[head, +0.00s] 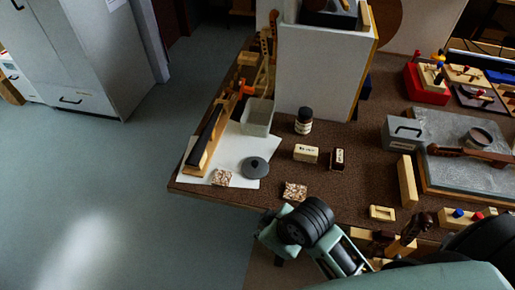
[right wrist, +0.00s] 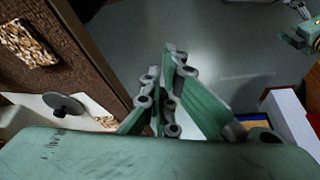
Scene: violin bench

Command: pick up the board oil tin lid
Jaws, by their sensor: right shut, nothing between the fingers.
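The board oil tin lid (head: 256,166) is a dark grey disc with a small knob. It lies on a white sheet (head: 208,153) near the left end of the bench, and shows at the lower left of the right wrist view (right wrist: 64,104). My right gripper (right wrist: 168,75) is shut and empty. Its green fingers are together, over the floor beyond the bench edge and apart from the lid. In the head view my right arm comes in at the lower right, and its wrist (head: 305,221) hides most of the gripper. My left gripper does not show in the head view.
Beside the lid are a translucent tub (head: 257,117), a long dark fingerboard-like piece (head: 207,139) and a speckled patch (head: 222,178). Another patch (head: 294,191) lies near the front edge. A dark bottle (head: 304,121) and small blocks (head: 306,153) stand to the right.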

